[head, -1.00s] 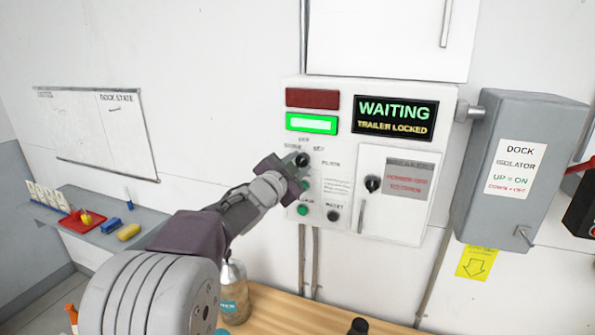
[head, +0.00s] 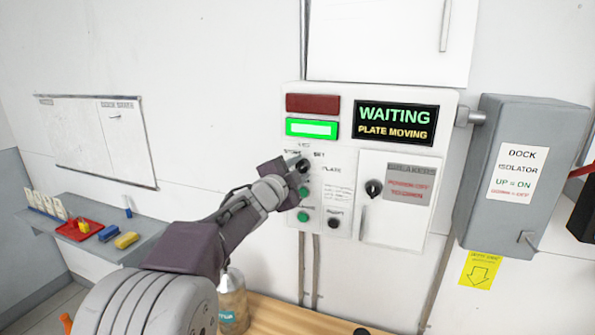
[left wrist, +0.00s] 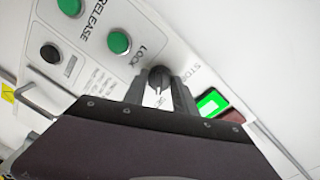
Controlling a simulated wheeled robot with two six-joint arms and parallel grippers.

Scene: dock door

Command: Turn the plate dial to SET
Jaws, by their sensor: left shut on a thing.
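The plate dial (head: 302,166) is a black knob on the white control panel, below the lit green lamp. My left gripper (head: 296,170) is at the dial, its fingers shut on it. In the left wrist view the dial (left wrist: 158,78) sits between the two grey fingertips (left wrist: 158,92). Labels near it read STORE and SET in the head view, partly blurred. The fingers cover part of the dial, so its exact pointing is hard to tell. The display (head: 395,124) reads WAITING and PLATE MOVING. My right gripper is not in view.
Green buttons (head: 303,216) and a black button (head: 333,222) sit below the dial. A breaker cover (head: 398,215) with a black knob is to the right, then the grey isolator box (head: 510,215). A bottle (head: 232,300) stands on the wooden bench below.

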